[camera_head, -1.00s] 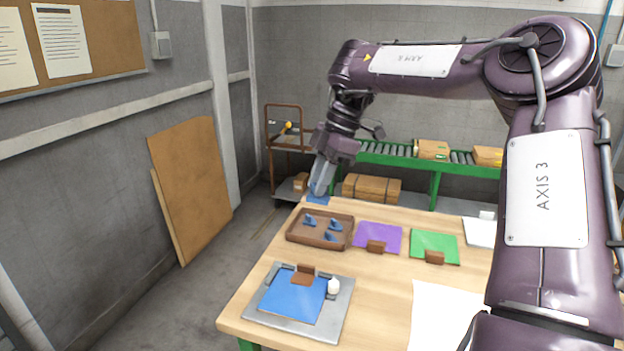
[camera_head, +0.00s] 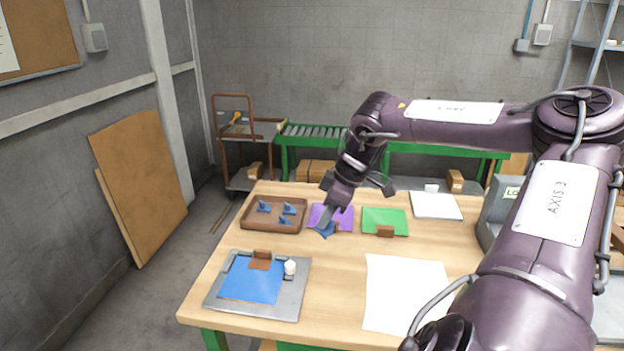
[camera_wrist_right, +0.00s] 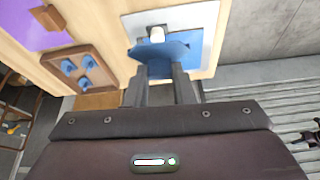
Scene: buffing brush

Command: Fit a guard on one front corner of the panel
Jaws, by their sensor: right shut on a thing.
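The blue panel (camera_head: 250,283) lies flat on a grey fixture plate (camera_head: 283,307) at the front left of the table. A brown block (camera_head: 260,261) stands at its back edge and a small white bottle-like piece (camera_head: 290,268) at its back right. My right gripper (camera_head: 326,220) is shut on a blue guard (camera_head: 325,231), over the table by the purple sheet, apart from the panel. The guard also shows between the fingertips in the right wrist view (camera_wrist_right: 163,51). Three blue guards (camera_head: 264,207) sit in the brown tray (camera_head: 246,224). My left gripper is out of view.
A purple sheet (camera_head: 318,213) and a green sheet (camera_head: 385,217), each with a brown block, lie right of the tray. A white sheet (camera_head: 400,290) lies right of the fixture. Bare wood lies between the tray and the fixture.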

